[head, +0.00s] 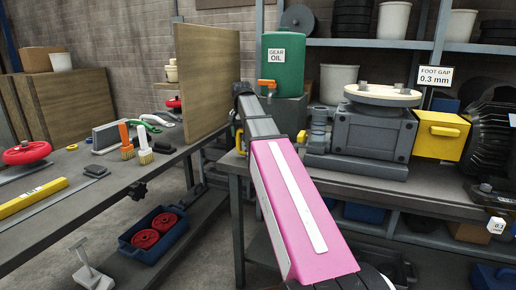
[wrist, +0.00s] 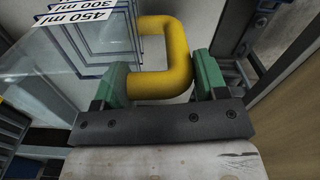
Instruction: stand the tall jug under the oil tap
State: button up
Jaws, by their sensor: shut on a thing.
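In the wrist view my gripper (wrist: 160,84) is shut on the yellow handle (wrist: 178,50) of a clear jug, with a green fingertip on each side. The jug's clear body (wrist: 60,75) fills the upper left, with white labels reading 450 ml and 300 ml; its base and full height are not clear. In the head view the green drum (head: 283,70) marked GEAR OIL stands at the bench's back left, with an orange tap (head: 267,84) on its front left. My arm reaches toward it and hides the gripper and most of the space below the tap.
A brown board (head: 207,80) stands upright left of my arm. A grey machine (head: 365,135) and a yellow box (head: 440,135) stand right of the drum. The left bench (head: 100,175) carries brushes and a red handwheel (head: 27,152).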

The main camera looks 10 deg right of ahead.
jog(key=shift+r, duration=0.15)
jog(key=c, duration=0.3)
jog(key=shift+r, duration=3.35)
